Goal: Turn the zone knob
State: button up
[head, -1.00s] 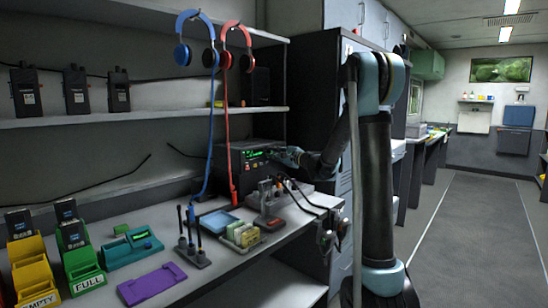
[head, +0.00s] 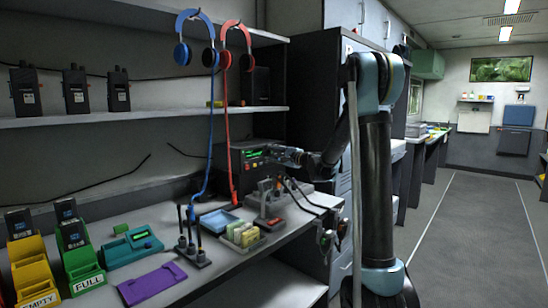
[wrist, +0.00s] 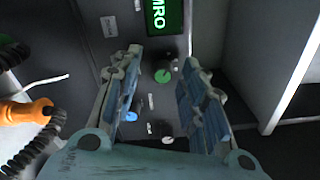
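The dark radio unit (head: 234,168) with a lit green display stands at the back of the bench. Its panel (wrist: 92,42) fills much of the wrist view, with a green screen (wrist: 164,14) at the top. A green knob (wrist: 163,76) lies between my gripper's (wrist: 160,60) fingertips, with a gap on both sides. The small labels are unreadable, so I cannot tell which is the zone knob. My gripper (head: 276,154) is open at the radio's front.
An orange plug (wrist: 25,112) is at the wrist view's left. The aisle floor (head: 460,230) is clear.

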jog(key=shift+d, duration=0.1)
jog(key=v, duration=1.1)
jog(key=shift+s+d, duration=0.25)
jog(key=shift+s, duration=0.1)
jog(key=shift+f, duration=0.1)
jog(key=s+d+f+n+g+h, duration=0.1)
jog(key=s+f+n+g+h, duration=0.3)
jog(key=s, duration=0.7)
jog(key=s+d+f+n+g+h, duration=0.1)
jog(key=s+f+n+g, duration=0.3)
jog(key=s, duration=0.7)
jog(key=s+d+f+n+h, duration=0.2)
jog(key=s+d+f+h, duration=0.2)
jog(key=s+d+f, duration=0.4)
jog(key=s+d+f+n+g+h, duration=0.1)
jog(key=s+d+f+h, duration=0.4)
jog(key=s, duration=1)
jog(key=d+f, duration=0.3)
jog(key=shift+d+n, duration=0.3)
jog(key=shift+n, duration=0.1)
